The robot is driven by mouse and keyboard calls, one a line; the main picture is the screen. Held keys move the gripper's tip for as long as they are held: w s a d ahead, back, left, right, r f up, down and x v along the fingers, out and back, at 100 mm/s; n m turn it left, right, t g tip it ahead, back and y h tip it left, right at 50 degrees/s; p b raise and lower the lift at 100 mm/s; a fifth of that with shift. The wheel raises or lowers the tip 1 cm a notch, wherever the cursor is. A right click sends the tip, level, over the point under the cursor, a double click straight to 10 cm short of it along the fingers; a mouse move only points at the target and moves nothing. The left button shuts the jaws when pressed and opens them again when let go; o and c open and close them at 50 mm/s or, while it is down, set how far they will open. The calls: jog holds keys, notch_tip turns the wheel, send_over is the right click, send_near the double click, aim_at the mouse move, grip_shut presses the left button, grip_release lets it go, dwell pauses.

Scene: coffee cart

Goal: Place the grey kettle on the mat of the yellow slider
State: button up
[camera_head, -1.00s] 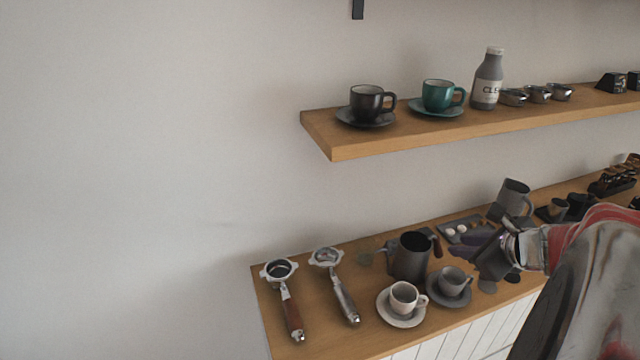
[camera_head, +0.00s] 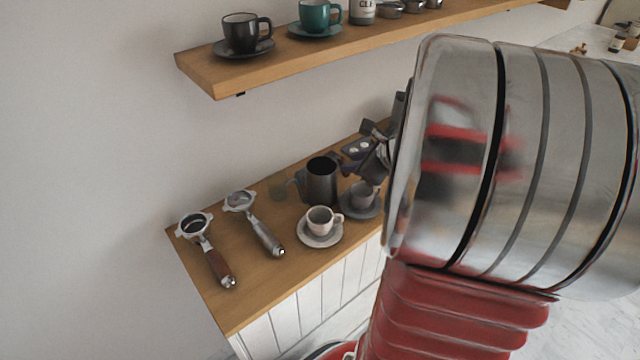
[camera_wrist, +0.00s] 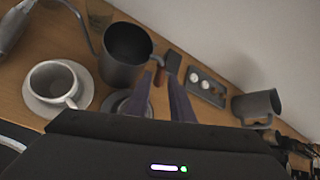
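The grey kettle (camera_head: 321,182) stands upright on the wooden counter, a thin curved spout on its left. It also shows in the wrist view (camera_wrist: 124,58), with its handle at its right. My gripper (camera_wrist: 160,82) has its two purple-grey fingers apart, their tips at the kettle's handle; I cannot tell whether they touch it. In the head view my gripper (camera_head: 368,160) is just right of the kettle, partly hidden by my arm. I cannot make out a yellow slider or its mat.
A white cup on a saucer (camera_head: 321,221) and a grey cup (camera_head: 363,194) stand in front of the kettle. Two portafilters (camera_head: 208,252) lie left. A dark panel with white knobs (camera_wrist: 206,87) and a grey pitcher (camera_wrist: 257,106) are right. A shelf (camera_head: 215,84) hangs above.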

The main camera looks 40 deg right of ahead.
aim_at(321, 171)
jog(key=shift+x, duration=1.8)
jog(key=shift+r, duration=0.1)
grip_shut()
